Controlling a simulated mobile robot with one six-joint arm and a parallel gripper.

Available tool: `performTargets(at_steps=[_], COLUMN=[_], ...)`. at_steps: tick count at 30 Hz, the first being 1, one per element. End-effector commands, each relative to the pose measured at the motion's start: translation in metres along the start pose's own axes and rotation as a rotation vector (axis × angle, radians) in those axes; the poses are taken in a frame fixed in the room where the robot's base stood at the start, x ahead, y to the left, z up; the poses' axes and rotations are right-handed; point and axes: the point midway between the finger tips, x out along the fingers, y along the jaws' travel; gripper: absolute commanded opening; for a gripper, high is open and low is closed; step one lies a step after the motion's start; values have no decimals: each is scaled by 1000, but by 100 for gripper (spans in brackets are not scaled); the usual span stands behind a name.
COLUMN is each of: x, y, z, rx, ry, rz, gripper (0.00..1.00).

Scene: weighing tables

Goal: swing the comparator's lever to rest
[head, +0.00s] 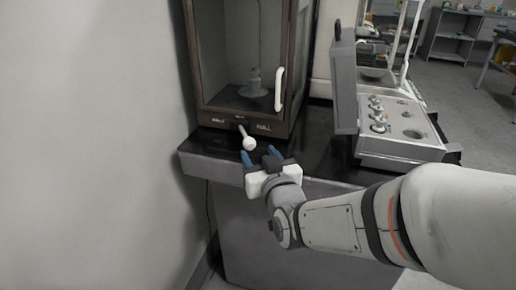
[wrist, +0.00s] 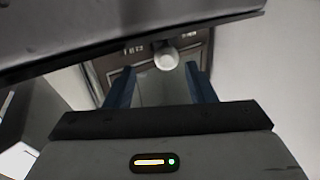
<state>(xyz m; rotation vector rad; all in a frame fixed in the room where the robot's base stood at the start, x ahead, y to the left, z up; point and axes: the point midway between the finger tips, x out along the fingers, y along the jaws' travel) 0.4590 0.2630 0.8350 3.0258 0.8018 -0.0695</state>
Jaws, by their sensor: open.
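The comparator (head: 238,119) is a brown-framed glass cabinet at the back left of the dark table. Its lever (head: 248,142) has a white round knob and sticks out at the bottom front, between two white labels. In the head view it leans slightly right of straight down. My gripper (head: 261,153) has blue fingers and is open, just in front of and below the knob. In the wrist view the knob (wrist: 167,58) shows beyond and between the open fingers (wrist: 160,85), nearer the right one. I cannot tell whether a finger touches it.
A white door handle (head: 279,89) stands out on the cabinet's right front. An open grey weight case (head: 400,148) with several weights is to the right, its lid (head: 344,85) upright. A wall (head: 85,140) is close on the left.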

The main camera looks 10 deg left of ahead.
Motion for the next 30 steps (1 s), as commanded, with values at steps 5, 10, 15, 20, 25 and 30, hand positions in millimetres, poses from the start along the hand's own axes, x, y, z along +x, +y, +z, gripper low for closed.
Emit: performTargets(at_steps=[5, 10, 15, 20, 25, 30], x=[7, 32, 59, 75, 79, 79], y=[-9, -9, -9, -9, -10, -10], z=[4, 2, 1, -1, -2, -2], rx=[-2, -1, -1, -1, -1, -1], ry=[45, 46, 45, 46, 46, 46], rz=[-12, -11, -11, -11, -12, -13], gripper=[50, 50, 50, 50, 50, 50])
